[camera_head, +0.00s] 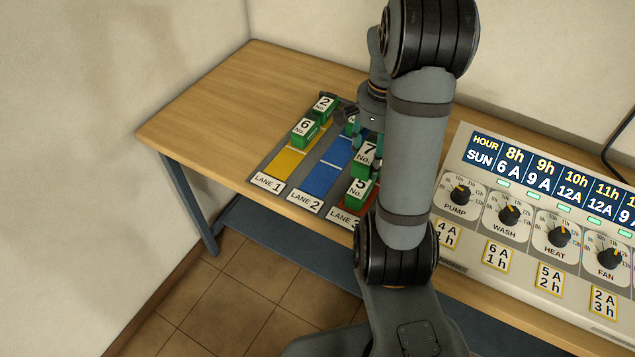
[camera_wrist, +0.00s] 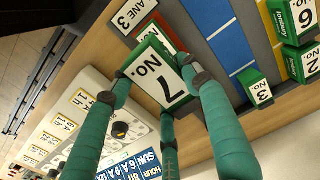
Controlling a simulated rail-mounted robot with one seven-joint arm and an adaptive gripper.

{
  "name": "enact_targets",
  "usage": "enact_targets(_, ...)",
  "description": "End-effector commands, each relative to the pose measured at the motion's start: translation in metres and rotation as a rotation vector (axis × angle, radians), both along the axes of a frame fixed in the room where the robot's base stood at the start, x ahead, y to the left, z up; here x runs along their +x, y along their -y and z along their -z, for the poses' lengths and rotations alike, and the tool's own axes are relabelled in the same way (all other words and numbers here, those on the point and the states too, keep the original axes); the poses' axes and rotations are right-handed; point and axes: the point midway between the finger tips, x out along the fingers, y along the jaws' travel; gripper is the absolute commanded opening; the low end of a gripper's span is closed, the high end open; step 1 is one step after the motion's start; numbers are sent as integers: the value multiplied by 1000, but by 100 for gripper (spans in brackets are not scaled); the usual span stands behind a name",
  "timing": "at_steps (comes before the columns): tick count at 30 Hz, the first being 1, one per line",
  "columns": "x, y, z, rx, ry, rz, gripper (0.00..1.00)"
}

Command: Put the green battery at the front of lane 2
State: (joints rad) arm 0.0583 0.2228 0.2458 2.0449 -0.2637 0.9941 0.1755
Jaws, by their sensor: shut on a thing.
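My gripper (camera_head: 368,148) is shut on a green battery marked No. 7 (camera_head: 365,159), held over lane 3. In the wrist view the battery No. 7 (camera_wrist: 152,72) sits between the teal fingers of my gripper (camera_wrist: 162,85). Lane 2 is the blue strip (camera_head: 322,178), just left of the held battery; its front part by the label is bare. A green battery marked No. 3 (camera_wrist: 259,92) stands toward the back of lane 2, mostly hidden by my arm in the head view.
Green batteries No. 6 (camera_head: 305,131) and No. 2 (camera_head: 323,107) stand in yellow lane 1 (camera_head: 287,161). Green battery No. 5 (camera_head: 359,191) stands in lane 3, close to the held one. A control panel (camera_head: 530,190) with knobs is on the right. The table's left end is clear.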

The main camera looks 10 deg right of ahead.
Motion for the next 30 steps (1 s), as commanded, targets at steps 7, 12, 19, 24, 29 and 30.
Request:
enact_targets(7,23,-32,21,1,-3,21,0)
enact_targets(12,46,-63,43,1,-2,21,0)
enact_targets(19,67,-89,64,-1,1,24,0)
enact_targets(24,70,-93,73,0,0,26,0)
enact_targets(29,69,-93,95,1,-4,26,0)
enact_targets(30,70,-93,100,-1,-2,25,0)
